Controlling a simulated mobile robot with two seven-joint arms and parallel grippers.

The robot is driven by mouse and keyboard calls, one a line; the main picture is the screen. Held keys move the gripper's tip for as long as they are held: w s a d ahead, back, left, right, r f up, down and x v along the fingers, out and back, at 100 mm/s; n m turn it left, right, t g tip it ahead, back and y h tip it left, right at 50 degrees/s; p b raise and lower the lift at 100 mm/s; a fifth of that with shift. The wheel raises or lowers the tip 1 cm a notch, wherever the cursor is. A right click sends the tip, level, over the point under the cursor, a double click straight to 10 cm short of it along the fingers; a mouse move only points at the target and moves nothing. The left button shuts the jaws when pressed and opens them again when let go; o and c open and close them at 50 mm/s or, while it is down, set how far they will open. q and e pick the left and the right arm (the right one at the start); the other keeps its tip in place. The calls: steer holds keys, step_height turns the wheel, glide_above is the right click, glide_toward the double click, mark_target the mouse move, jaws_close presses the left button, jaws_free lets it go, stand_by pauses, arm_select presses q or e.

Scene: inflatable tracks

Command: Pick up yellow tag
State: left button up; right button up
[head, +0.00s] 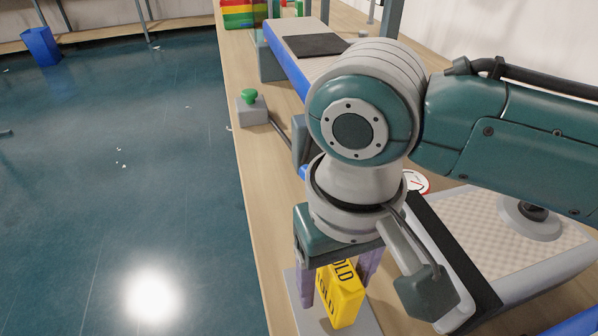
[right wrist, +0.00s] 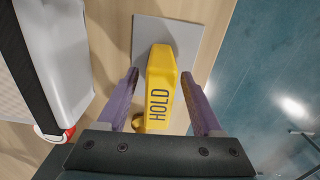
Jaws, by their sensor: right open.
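The yellow tag (head: 341,295) reads HOLD in black letters and stands on a grey plate (head: 365,325) on the wooden bench. In the right wrist view the yellow tag (right wrist: 160,88) lies between the purple fingers, with a visible gap on both sides. My right gripper (head: 335,285) is open, pointing down with its fingers on either side of the tag; it also shows in the right wrist view (right wrist: 162,100). The grey plate (right wrist: 190,32) reaches beyond the tag there. My left gripper is not in view.
A grey machine with a checkered top (head: 485,235) stands right of the tag. A green button on a grey box (head: 249,98) sits near the bench edge. Further back are a blue-sided conveyor (head: 285,65) and stacked coloured bins (head: 240,12). The floor lies left of the bench.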

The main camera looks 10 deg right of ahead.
steer(key=shift+d+f, duration=0.1)
steer(key=shift+f, duration=0.75)
steer(key=shift+c, duration=0.4)
jaws_close()
